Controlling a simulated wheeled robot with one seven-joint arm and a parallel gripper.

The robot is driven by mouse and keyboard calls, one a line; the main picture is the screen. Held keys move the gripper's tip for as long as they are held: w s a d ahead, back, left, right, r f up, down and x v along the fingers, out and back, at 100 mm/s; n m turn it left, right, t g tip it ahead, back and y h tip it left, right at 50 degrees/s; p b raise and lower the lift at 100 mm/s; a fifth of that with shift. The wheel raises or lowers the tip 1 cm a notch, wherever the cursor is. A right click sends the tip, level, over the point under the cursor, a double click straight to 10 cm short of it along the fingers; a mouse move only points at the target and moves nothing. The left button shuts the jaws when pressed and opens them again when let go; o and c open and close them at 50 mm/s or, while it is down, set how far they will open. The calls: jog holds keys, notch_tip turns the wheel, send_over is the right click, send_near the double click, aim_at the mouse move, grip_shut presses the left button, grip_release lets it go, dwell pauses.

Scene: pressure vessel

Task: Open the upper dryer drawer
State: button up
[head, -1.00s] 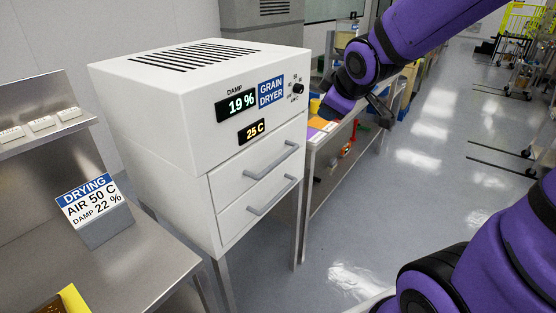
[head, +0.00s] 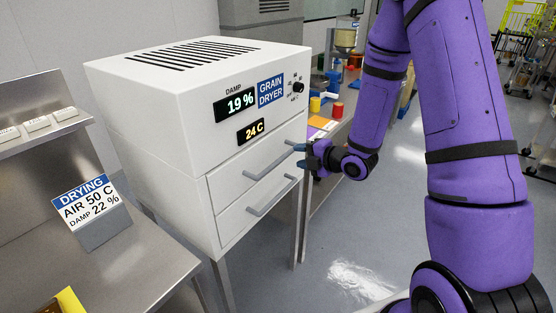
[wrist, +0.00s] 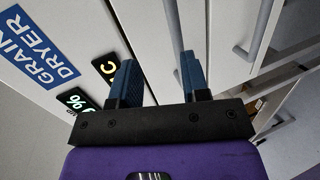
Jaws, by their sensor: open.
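The white grain dryer has an upper drawer (head: 233,182) with a grey bar handle (head: 270,162), and a lower drawer (head: 238,217) with a similar handle (head: 272,196). Both drawers look shut. My gripper (head: 301,156) is open, at the right end of the upper handle, its blue fingers pointing left. In the wrist view, the fingers (wrist: 156,76) are spread in front of the dryer. The upper handle (wrist: 173,28) runs close beside the right finger, which hides part of it. The lower handle (wrist: 254,32) is farther right. I cannot tell whether a finger touches the handle.
A steel bench (head: 140,270) with a drying sign (head: 88,203) stands at the left. A workbench with colored items (head: 320,122) stands behind my gripper, right of the dryer. The floor (head: 350,265) in front of the drawers is clear.

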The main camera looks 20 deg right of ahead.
aim_at(281, 161)
jog(key=shift+n+t+y, duration=0.3)
jog(key=shift+n+y, duration=0.5)
jog(key=w+a+f, duration=0.1)
jog(key=w+a, duration=0.1)
jog(key=w+a+f, duration=0.2)
jog(key=w, duration=0.1)
jog(key=w+a+f, duration=0.2)
jog(key=shift+w+a, duration=0.2)
jog(key=shift+w, duration=0.05)
grip_shut()
